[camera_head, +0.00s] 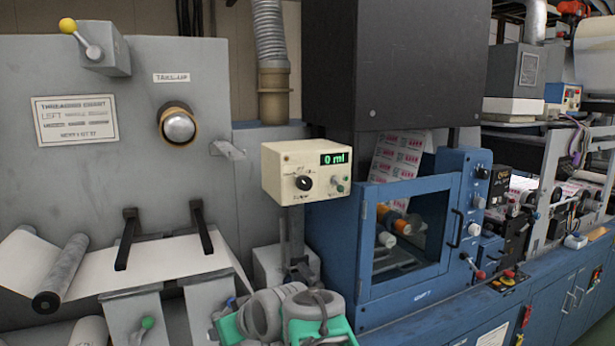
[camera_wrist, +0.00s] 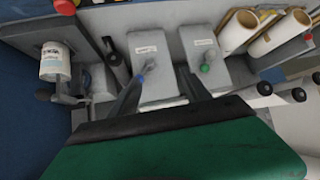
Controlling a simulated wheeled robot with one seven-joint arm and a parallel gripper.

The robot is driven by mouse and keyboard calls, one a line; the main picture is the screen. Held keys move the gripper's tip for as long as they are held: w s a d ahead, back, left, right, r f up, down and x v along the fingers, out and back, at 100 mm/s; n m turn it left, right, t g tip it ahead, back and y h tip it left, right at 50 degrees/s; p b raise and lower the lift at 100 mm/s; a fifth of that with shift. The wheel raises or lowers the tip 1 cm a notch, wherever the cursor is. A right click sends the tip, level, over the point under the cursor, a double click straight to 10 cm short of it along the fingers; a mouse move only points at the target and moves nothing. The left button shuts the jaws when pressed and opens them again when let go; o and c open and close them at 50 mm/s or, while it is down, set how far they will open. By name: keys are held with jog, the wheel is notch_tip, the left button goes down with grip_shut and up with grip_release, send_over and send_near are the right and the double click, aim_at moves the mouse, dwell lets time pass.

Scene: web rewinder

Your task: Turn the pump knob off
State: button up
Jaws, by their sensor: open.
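The pump (camera_head: 287,172) is a cream box in the middle of the head view, beside the blue cabinet. Its green display (camera_head: 333,158) reads 0 ml. A round black knob (camera_head: 304,183) sits on the lower part of its front, with small printing around it. A smaller metal knob and a green button sit to its right. I cannot tell the knob's setting from its pointer. In the wrist view my gripper (camera_wrist: 164,76) is open, with nothing between its fingers, over two grey lever boxes. I cannot make out the pump in the wrist view.
My arm shows low in the head view, below the pump. A blue cabinet (camera_head: 408,240) with a window stands right of the pump. A flexible duct (camera_head: 270,45) hangs behind it. A green-tipped lever (camera_wrist: 205,67) and a white labelled container (camera_wrist: 55,65) show in the wrist view.

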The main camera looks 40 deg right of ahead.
jog(key=d+r+m+t+h+p, duration=0.1)
jog(key=d+r+t+h+p, duration=0.2)
jog(key=d+r, duration=1.1)
jog(key=t+h, duration=0.2)
jog(key=t, duration=0.3)
send_near(307, 184)
jog(key=w, duration=0.1)
jog(key=p+x, duration=0.3)
jog(key=x, duration=0.4)
jog(key=shift+w+d+r, duration=0.1)
jog(key=shift+w+d, duration=0.1)
jog(key=shift+w, duration=0.1)
jog(key=shift+c, duration=0.4)
grip_shut()
